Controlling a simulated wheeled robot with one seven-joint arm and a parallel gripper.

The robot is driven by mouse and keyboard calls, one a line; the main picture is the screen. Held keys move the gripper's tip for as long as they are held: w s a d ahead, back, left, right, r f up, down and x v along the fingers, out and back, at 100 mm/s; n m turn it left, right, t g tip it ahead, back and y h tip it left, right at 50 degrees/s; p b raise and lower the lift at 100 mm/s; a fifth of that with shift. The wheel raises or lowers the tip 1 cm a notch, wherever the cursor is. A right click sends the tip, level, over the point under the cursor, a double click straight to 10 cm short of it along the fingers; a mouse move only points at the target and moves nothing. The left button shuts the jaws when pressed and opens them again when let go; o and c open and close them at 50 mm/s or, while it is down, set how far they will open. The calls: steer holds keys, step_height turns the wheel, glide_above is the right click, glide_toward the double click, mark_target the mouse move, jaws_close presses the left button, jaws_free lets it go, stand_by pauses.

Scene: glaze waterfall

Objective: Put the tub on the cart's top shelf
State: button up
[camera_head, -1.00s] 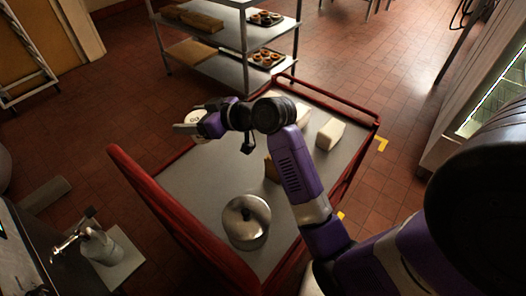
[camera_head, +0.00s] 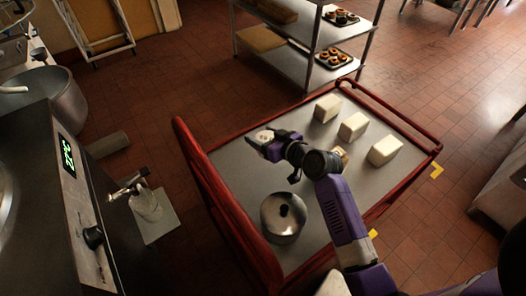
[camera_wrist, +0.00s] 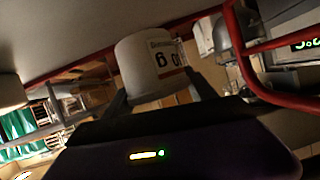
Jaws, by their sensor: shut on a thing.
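A white tub (camera_wrist: 148,62) with dark lettering is between the two fingers of my gripper (camera_wrist: 160,98) in the wrist view. My gripper (camera_head: 259,143) is shut on it. In the head view the tub (camera_head: 264,136) shows small and pale at the gripper's end. The cart (camera_head: 222,206) has red rails and a grey top shelf (camera_head: 235,172). The gripper and tub appear over the shelf's far left part, inside the red rail. I cannot tell the gap beneath the tub.
On the shelf stand a lidded metal pot (camera_head: 284,216) and several white blocks (camera_head: 353,126). A small brown item (camera_head: 341,154) is partly behind my arm. A metal rack (camera_head: 290,48) stands beyond the cart. A counter with a green display (camera_head: 67,156) is at the left.

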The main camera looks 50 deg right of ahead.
steer(key=shift+f+b, duration=0.5)
steer(key=shift+f, duration=3.25)
steer(key=shift+f, duration=0.15)
steer(key=o, duration=1.9)
steer(key=shift+c, duration=0.2)
steer(key=shift+r, duration=0.25)
steer(key=shift+s, duration=0.35)
steer(key=v, duration=1.1)
steer(key=shift+r+b, duration=0.2)
steer(key=shift+b, duration=0.15)
